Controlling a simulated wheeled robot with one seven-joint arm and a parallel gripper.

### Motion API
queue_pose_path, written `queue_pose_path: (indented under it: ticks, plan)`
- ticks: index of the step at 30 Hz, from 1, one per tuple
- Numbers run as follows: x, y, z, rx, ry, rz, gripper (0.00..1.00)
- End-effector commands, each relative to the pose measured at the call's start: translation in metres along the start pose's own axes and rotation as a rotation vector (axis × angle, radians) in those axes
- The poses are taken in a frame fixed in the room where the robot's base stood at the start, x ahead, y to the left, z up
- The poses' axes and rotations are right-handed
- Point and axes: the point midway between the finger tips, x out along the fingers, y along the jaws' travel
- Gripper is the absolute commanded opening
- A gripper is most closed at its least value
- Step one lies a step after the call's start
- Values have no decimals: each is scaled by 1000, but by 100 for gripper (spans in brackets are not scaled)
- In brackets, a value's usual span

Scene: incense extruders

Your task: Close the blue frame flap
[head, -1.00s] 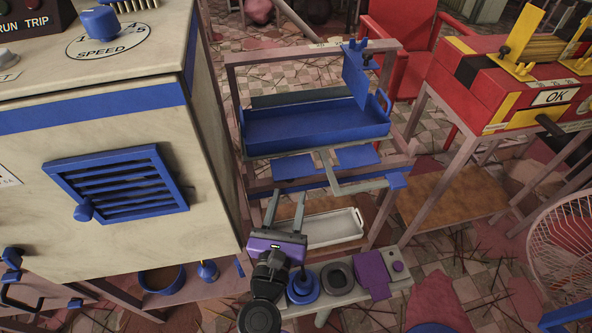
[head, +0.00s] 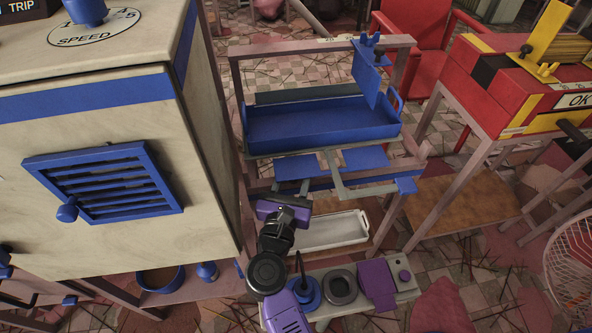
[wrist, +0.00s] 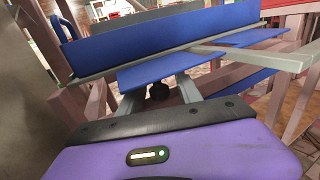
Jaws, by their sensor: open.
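A blue flap (head: 370,77) hangs at a tilt from the top bar of the metal frame (head: 320,47), near its right end. Below it is a blue tray (head: 320,125) on the frame. Two flat blue plates, one left (head: 298,168) and one right (head: 364,158), jut out under the tray's front edge. I cannot tell for certain which blue piece is the named flap. My gripper (head: 284,200) is low in front of the left plate. In the wrist view its open, empty fingers (wrist: 160,87) reach up to the underside of a blue plate (wrist: 195,62); their tips are partly hidden.
A cream cabinet (head: 120,120) with a blue louvred vent (head: 105,183) stands close on the left. A white tray (head: 325,232) lies low behind my arm. A red machine (head: 510,85) and a fan (head: 573,265) stand right. A low shelf (head: 405,283) holds round parts.

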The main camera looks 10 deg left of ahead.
Motion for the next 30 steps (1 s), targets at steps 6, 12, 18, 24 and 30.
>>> queue_pose_path:
  ticks: [6, 12, 18, 24, 30]
  plan:
    - [10, 0, 0, -1, 1, 0, 41]
    - [10, 0, 0, -1, 0, 1, 41]
    - [10, 0, 0, -1, 0, 1, 2]
    - [10, 0, 0, -2, 1, 1, 0]
    - [10, 0, 4, -8, 16, 1, 0]
